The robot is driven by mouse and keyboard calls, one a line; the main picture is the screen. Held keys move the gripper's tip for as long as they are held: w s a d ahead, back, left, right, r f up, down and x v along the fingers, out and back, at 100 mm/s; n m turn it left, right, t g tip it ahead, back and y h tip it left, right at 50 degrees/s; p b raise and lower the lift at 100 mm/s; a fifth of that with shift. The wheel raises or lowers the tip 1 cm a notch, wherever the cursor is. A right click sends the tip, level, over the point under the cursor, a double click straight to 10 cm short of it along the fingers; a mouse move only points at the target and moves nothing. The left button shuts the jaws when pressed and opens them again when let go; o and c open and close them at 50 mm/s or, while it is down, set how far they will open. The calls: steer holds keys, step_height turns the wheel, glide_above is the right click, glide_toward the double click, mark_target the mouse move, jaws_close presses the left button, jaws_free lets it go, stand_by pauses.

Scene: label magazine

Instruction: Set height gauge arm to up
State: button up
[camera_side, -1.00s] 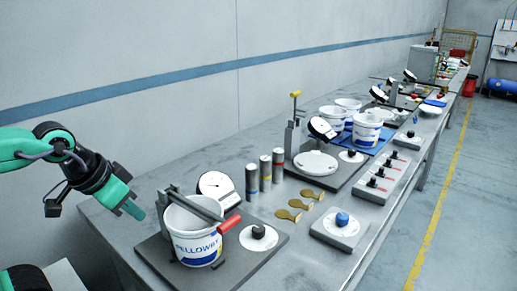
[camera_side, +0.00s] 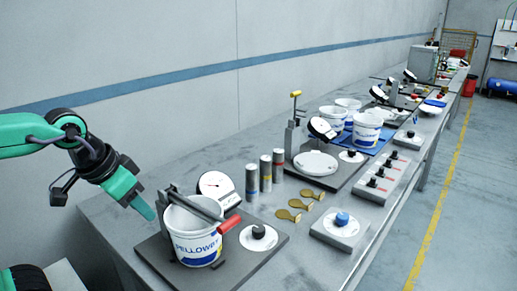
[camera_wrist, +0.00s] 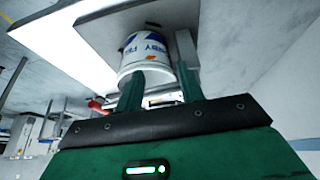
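A lever arm with a red handle (camera_side: 229,225) lies low across the rim of a white bucket (camera_side: 197,240) on the near dark plate. Its post stands at the bucket's left. No label shows whether this lever is the height gauge arm. A second lever with a yellow handle (camera_side: 295,94) stands upright at the station behind. My gripper (camera_side: 148,212) is left of the near bucket, apart from the lever. In the wrist view, my gripper (camera_wrist: 160,90) has its green fingers spread and empty, with the bucket (camera_wrist: 146,52) beyond; the red handle (camera_wrist: 97,106) shows left of them.
A round dial (camera_side: 216,186) stands behind the near bucket. A black knob (camera_side: 258,232) sits on the same plate (camera_side: 262,259). Several metal cylinders (camera_side: 265,173), brass tags (camera_side: 288,215) and a blue knob (camera_side: 341,219) are farther right. More buckets (camera_side: 366,130) stand at the back.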

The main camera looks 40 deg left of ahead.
steer(key=w+d+r+g, duration=0.5)
steer(key=w+d, duration=0.2)
steer(key=g+y, duration=0.2)
steer(key=g, duration=0.2)
glide_toward(222, 225)
steer(key=shift+s+a+f, duration=0.3)
steer(key=shift+a+f, duration=0.4)
steer(key=shift+f, duration=0.05)
steer(key=shift+w+d, duration=0.15)
steer(key=shift+d, duration=0.35)
steer(key=shift+f, duration=0.1)
steer(key=shift+s+x, duration=0.2)
steer(key=shift+x, duration=3.6)
steer(key=shift+c, duration=0.5)
jaws_close()
